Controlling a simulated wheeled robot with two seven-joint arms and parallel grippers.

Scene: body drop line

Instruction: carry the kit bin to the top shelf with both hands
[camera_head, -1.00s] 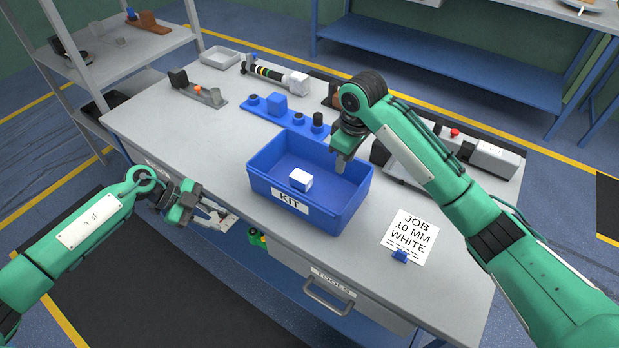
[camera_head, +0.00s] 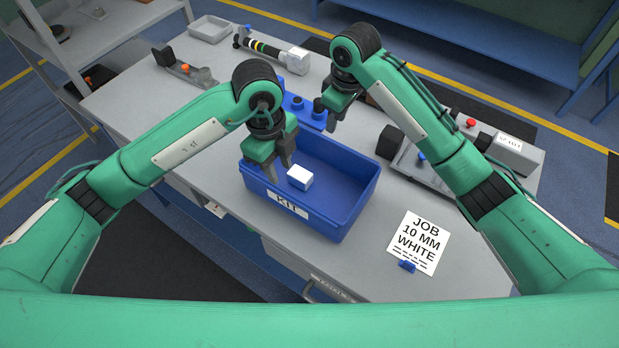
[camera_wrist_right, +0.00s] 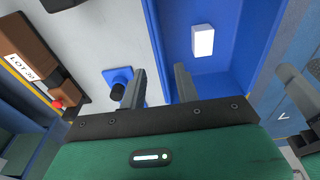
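The blue kit bin (camera_head: 345,222), labelled KIT, sits on the grey workbench with a white block (camera_head: 300,177) inside. My left gripper (camera_head: 279,168) is pointed down at the bin's left side; its fingers look apart and cover part of the rim. My right gripper (camera_head: 338,112) is above the bin's far side. In the right wrist view its fingers (camera_wrist_right: 162,88) are apart, with the bin's wall (camera_wrist_right: 165,45) between them, not clamped. The grey shelf rack (camera_head: 112,32) stands at the upper left, partly cut off by the frame.
A job card (camera_head: 413,243) lies right of the bin. A blue fixture strip (camera_head: 296,103), a grey tray (camera_head: 210,29) and a striped cylinder tool (camera_head: 268,50) lie behind it. A grey device (camera_head: 505,148) is at the right. Bench space left of the bin is bare.

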